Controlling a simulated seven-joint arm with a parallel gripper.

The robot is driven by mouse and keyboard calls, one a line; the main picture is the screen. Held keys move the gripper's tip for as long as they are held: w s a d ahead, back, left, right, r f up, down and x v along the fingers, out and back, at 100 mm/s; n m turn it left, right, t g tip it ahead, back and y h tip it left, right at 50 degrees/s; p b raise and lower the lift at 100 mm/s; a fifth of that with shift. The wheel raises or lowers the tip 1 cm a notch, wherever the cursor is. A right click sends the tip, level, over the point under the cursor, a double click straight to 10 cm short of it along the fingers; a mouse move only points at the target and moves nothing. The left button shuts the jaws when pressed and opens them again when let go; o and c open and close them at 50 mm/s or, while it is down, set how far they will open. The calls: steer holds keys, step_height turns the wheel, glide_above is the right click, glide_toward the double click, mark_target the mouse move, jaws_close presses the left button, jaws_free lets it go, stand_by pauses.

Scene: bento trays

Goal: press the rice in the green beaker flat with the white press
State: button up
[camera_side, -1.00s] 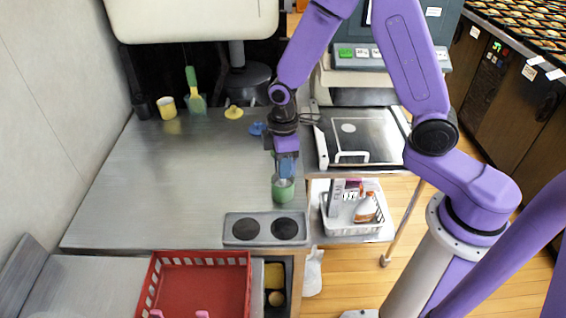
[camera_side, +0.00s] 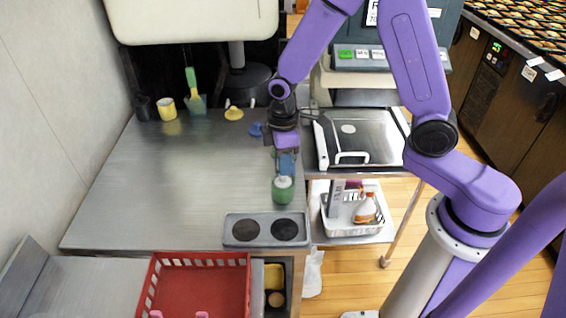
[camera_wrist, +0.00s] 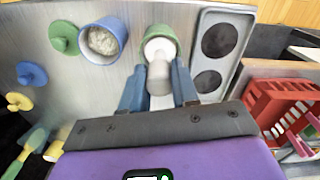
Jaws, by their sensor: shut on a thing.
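My gripper (camera_wrist: 158,82) is shut on the handle of the white press (camera_wrist: 159,72). The green beaker (camera_wrist: 171,33) stands on the steel counter just beyond the fingertips. The press's pale round end overlaps the beaker's mouth in the wrist view; how deep it reaches is unclear. The rice in the green beaker cannot be told apart from the press. In the side view my gripper (camera_side: 287,158) is just behind and above the green beaker (camera_side: 282,192), whose top looks whitish; the press is mostly hidden there.
A blue beaker with rice (camera_wrist: 103,40) stands close beside the green one. A green knobbed piece (camera_wrist: 63,38), a blue one (camera_wrist: 30,75) and a yellow one (camera_side: 234,113) stand nearby. A two-hole grey holder (camera_side: 265,230) and red basket (camera_side: 200,285) lie in front. The counter's left is clear.

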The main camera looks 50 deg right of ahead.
steer(key=shift+r, duration=3.3)
steer(key=shift+r, duration=2.05)
